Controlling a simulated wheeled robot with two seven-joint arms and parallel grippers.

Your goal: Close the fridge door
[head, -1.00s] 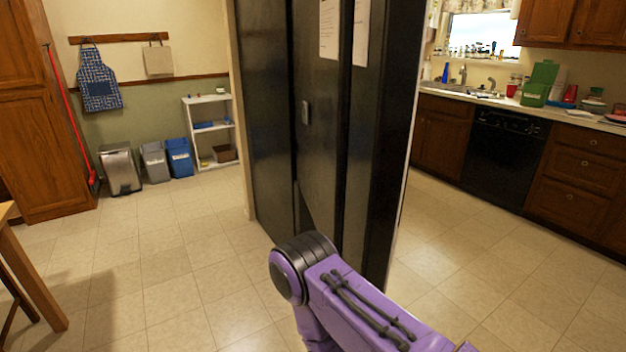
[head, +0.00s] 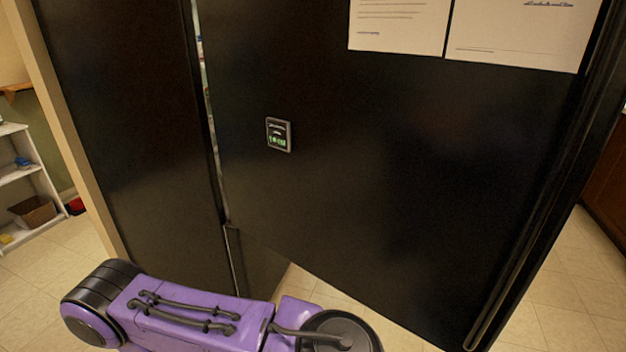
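The black fridge door (head: 380,190) fills the middle and right of the head view, with its front face toward me. A small panel with green marks (head: 278,135) is on it. A narrow gap (head: 207,105) between the door and the black fridge side (head: 120,130) shows pale, coloured bits inside, so the door stands open. A long vertical edge strip (head: 545,200) runs down the door's right side. Neither gripper is in view. A purple link of my arm lies across the bottom, in front of the door's lower left part.
Two white papers (head: 400,22) hang at the door's top. A white shelf (head: 25,185) with a brown basket (head: 33,212) stands at the far left. Bare tiled floor (head: 570,290) shows right of the door. Brown cabinets (head: 606,190) are at the right edge.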

